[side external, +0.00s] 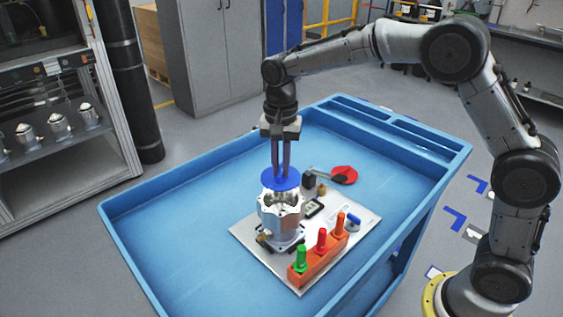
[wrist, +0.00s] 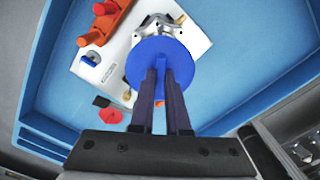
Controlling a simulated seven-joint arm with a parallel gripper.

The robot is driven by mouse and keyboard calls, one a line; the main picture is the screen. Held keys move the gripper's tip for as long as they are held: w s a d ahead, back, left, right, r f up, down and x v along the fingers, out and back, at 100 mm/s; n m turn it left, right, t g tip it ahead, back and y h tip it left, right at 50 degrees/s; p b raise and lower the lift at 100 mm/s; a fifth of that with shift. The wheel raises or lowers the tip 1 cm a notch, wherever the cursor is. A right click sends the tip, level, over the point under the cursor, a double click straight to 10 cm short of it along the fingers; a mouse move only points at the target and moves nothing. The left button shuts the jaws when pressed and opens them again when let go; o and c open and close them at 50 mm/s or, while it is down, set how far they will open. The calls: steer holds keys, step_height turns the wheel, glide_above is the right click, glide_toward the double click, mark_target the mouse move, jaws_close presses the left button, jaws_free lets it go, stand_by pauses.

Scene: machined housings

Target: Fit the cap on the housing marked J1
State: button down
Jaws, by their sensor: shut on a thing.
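A blue round cap (side external: 280,181) is held by my gripper (side external: 281,170), whose long fingers are shut on its raised middle grip. The cap also shows in the wrist view (wrist: 142,67), between the fingertips and the housing. The silver machined housing (side external: 281,213) stands upright on a pale plate, directly beneath the cap. In the side view the cap looks roughly level and a little above the housing top, with metal parts visible under its rim. In the wrist view the cap hides part of the housing (wrist: 154,29). I cannot read a J1 mark.
The plate (side external: 256,240) lies in a blue cart tray (side external: 170,240) with raised walls. An orange rack (side external: 318,262) with green, red and orange pegs stands in front of the housing. A red disc (side external: 344,174) lies behind. The tray's left side is clear.

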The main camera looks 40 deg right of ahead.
steer(key=shift+f, duration=2)
steer(key=shift+f, duration=1.15)
stand_by(1.9)
steer(key=shift+c, duration=1.7)
jaws_free()
steer(key=shift+r, duration=0.1)
steer(key=shift+r, duration=3.95)
